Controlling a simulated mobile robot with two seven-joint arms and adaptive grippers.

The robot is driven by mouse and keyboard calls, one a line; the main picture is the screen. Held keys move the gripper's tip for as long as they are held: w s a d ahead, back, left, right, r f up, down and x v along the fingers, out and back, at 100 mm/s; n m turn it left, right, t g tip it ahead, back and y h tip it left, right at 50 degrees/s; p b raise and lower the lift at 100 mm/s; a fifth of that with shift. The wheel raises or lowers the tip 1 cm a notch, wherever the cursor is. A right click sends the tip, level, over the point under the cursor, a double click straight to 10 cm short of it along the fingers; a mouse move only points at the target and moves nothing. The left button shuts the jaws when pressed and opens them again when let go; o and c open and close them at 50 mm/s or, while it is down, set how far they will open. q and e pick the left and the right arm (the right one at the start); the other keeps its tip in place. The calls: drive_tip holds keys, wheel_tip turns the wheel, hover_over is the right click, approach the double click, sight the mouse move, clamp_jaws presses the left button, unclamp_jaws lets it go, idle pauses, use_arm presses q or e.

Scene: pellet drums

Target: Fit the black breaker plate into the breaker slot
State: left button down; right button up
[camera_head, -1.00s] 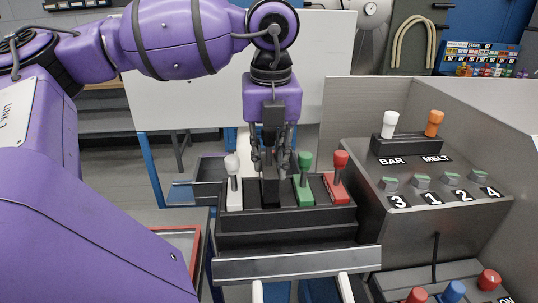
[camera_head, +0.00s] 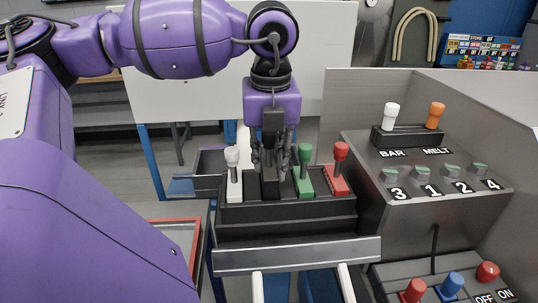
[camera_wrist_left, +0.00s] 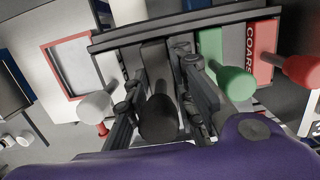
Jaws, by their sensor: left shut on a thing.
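The black breaker plate (camera_head: 270,184) stands upright in the dark rack (camera_head: 285,232) between a white plate (camera_head: 235,185) and a green plate (camera_head: 303,184). My left gripper (camera_head: 271,160) points down over it, its fingers on both sides of the black handle. In the left wrist view, the round black knob (camera_wrist_left: 158,119) shows between the fingers (camera_wrist_left: 160,95), which are shut on the handle. I cannot tell whether the plate is lifted at all. I cannot identify the breaker slot. My right gripper is not in view.
A red plate (camera_head: 336,180) stands right of the green one. The white and green handles are close to my fingers. A grey console (camera_head: 425,190) with white and orange levers and numbered knobs is at the right. A metal bar (camera_head: 297,257) crosses the front.

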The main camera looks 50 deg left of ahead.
sight(270, 134)
use_arm(q)
drive_tip(key=shift+f, duration=0.75)
drive_tip(key=shift+f, duration=0.35)
drive_tip(key=shift+f, duration=0.3)
drive_tip(key=c, duration=1.4)
unclamp_jaws()
drive_tip(key=r, duration=0.4)
drive_tip(key=d+r, duration=0.1)
drive_tip(key=r, duration=0.3)
drive_tip(key=s+r, duration=0.1)
drive_tip(key=r, duration=0.3)
drive_tip(key=shift+d, duration=0.15)
